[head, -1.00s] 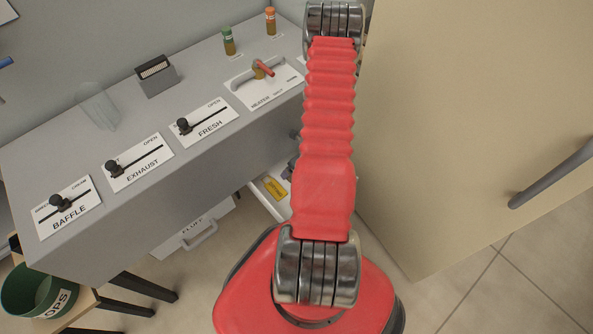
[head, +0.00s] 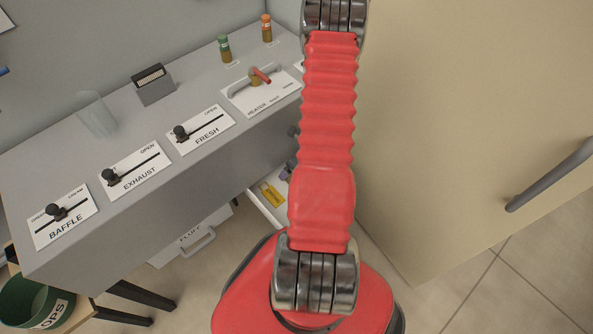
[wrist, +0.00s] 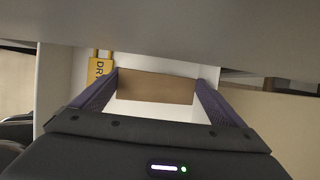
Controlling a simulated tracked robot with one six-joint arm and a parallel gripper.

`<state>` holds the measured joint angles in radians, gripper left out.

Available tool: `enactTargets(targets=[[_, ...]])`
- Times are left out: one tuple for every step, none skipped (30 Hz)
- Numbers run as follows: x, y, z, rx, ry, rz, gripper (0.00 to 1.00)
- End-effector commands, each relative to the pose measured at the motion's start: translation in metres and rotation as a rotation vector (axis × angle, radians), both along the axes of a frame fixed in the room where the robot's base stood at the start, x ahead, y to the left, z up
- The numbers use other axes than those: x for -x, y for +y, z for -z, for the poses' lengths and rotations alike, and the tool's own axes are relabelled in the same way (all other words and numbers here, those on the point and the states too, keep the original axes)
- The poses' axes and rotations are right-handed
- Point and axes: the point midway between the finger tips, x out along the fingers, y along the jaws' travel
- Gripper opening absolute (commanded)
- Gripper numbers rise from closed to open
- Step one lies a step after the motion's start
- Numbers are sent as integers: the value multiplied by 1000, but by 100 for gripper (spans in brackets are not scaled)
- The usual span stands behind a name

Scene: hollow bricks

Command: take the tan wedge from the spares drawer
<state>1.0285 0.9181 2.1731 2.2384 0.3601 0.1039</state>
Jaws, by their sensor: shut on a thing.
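The tan wedge (wrist: 155,86) shows in the wrist view as a flat tan face between my two fingertips. My gripper (wrist: 155,92) is shut on it, with one dark purple finger at each side. The white spares drawer (wrist: 150,110) is open around and below the wedge. I cannot tell whether the wedge still touches the drawer floor. In the head view the open drawer (head: 262,208) shows left of my red arm, under the grey console. My arm hides most of the gripper and the wedge there.
A yellow tagged object (wrist: 100,72) lies in the drawer, left of my fingers; the head view shows it too (head: 271,194). The grey console (head: 150,205) overhangs the drawer. A tan cabinet door (head: 450,120) with a grey handle stands close on the right.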

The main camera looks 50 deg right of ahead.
Motion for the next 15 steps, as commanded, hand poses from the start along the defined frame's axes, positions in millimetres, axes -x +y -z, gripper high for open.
enactTargets(targets=[[0,-1,-9,3,-1,-2,70],[0,-1,-14,4,-1,-1,70],[0,-1,-20,3,0,-2,70],[0,-1,-24,3,-1,-2,70],[0,-1,-28,3,-1,-1,70],[0,-1,-33,3,-1,-2,70],[0,-1,-36,3,-1,0,70],[0,0,-39,3,0,-1,70],[0,0,-42,2,-1,-1,70],[0,0,-45,2,-2,-1,70],[0,0,-48,2,-2,-1,70],[0,0,-51,1,-1,-1,70],[0,0,-54,2,-1,-1,70],[0,0,-56,1,-1,-1,70],[0,0,-59,2,-1,-1,70]])
